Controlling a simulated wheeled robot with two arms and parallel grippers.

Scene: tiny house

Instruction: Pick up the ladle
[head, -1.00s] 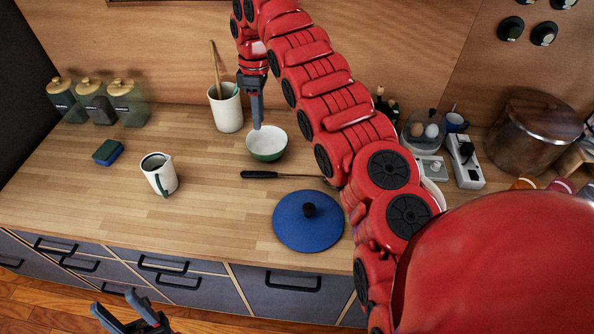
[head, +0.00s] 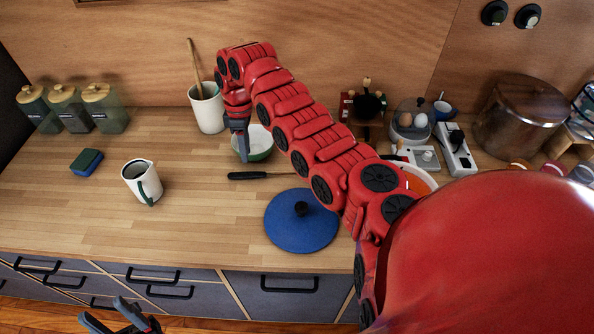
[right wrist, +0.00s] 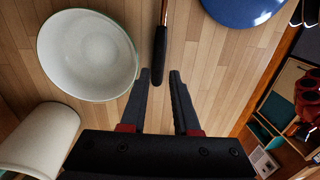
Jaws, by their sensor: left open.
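A black-handled utensil, likely the ladle (head: 247,176), lies flat on the counter, its far end hidden behind my right arm. In the right wrist view, its black handle (right wrist: 160,52) and thin coppery shaft show, with no head visible. My right gripper (head: 243,157) is open and empty, beside the green-and-white bowl. In the right wrist view the handle's end appears between my right fingertips (right wrist: 160,77); I cannot tell the height gap. My left gripper (head: 122,312) is open and empty at the bottom edge, in front of the drawers.
The bowl (right wrist: 88,52) is close to my right fingers. A blue lid (head: 301,228) lies in front of the handle. A utensil crock (head: 208,110), a white jug (head: 142,182) and a sponge (head: 87,162) stand to the left. The front-left counter (head: 60,225) is clear.

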